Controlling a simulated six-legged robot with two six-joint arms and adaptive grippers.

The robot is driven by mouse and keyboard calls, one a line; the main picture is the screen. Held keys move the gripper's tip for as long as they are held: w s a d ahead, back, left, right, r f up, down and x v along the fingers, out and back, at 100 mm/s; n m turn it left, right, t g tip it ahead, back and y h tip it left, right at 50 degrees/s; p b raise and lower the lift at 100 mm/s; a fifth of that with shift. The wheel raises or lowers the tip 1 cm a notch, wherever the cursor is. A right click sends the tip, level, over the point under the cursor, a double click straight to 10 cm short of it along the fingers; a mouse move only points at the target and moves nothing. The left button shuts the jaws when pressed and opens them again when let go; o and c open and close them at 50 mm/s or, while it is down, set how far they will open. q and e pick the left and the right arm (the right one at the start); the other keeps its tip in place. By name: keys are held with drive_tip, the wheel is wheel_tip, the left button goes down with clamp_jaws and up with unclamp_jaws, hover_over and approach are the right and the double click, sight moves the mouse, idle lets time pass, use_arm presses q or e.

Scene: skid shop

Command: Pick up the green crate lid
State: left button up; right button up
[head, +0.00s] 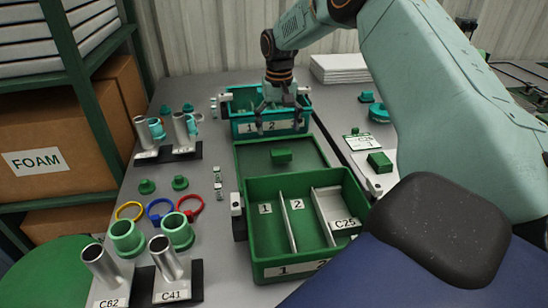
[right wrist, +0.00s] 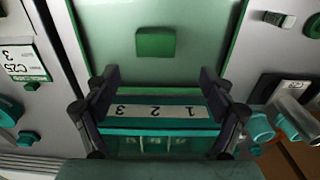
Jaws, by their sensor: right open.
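The green crate lid (head: 308,152) lies flat on the grey table between the green crate and the teal crate (head: 243,122). A raised green block handle (head: 281,156) sits at its middle. In the right wrist view the lid (right wrist: 200,22) fills the top, with its handle (right wrist: 155,43) beyond the fingers. My right gripper (head: 281,104) is open and empty. It hangs over the teal crate, behind the lid, with its fingers apart and not touching the handle. My left gripper does not show.
The green crate (head: 300,270), with dividers and a C25 label, stands in front of the lid. Metal tubes on stands (head: 168,258), coloured rings (head: 160,209) and green caps (head: 180,182) occupy the table to the left. A green block (head: 379,161) lies to the right.

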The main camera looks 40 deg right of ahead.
sight(281, 151)
drive_tip(key=f, duration=0.1)
drive_tip(key=d+f, duration=0.1)
drive_tip(key=shift+s+f, duration=0.2)
drive_tip(key=shift+f, duration=0.1)
drive_tip(key=shift+f+b, duration=0.35)
drive_tip(key=f, duration=0.1)
drive_tip(key=f+b, duration=0.1)
drive_tip(key=a+f, duration=0.1)
drive_tip(key=shift+s, duration=0.4)
drive_tip(key=shift+d+f+b, duration=0.15)
drive_tip(key=shift+f+b, duration=0.2)
drive_tip(key=shift+f, duration=0.1)
drive_tip(key=shift+w+d+f, duration=0.15)
drive_tip(key=shift+f, duration=0.1)
drive_tip(key=shift+c, duration=0.2)
drive_tip(key=shift+a+r, duration=0.2)
drive_tip(key=shift+r, duration=0.05)
drive_tip(key=c, duration=0.3)
drive_tip(key=shift+d+f, duration=0.15)
drive_tip(key=c, duration=0.7)
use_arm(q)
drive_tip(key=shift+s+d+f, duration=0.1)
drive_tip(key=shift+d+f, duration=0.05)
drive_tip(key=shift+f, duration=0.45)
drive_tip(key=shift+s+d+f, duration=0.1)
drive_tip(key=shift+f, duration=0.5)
use_arm(e)
drive_tip(key=c, duration=0.4)
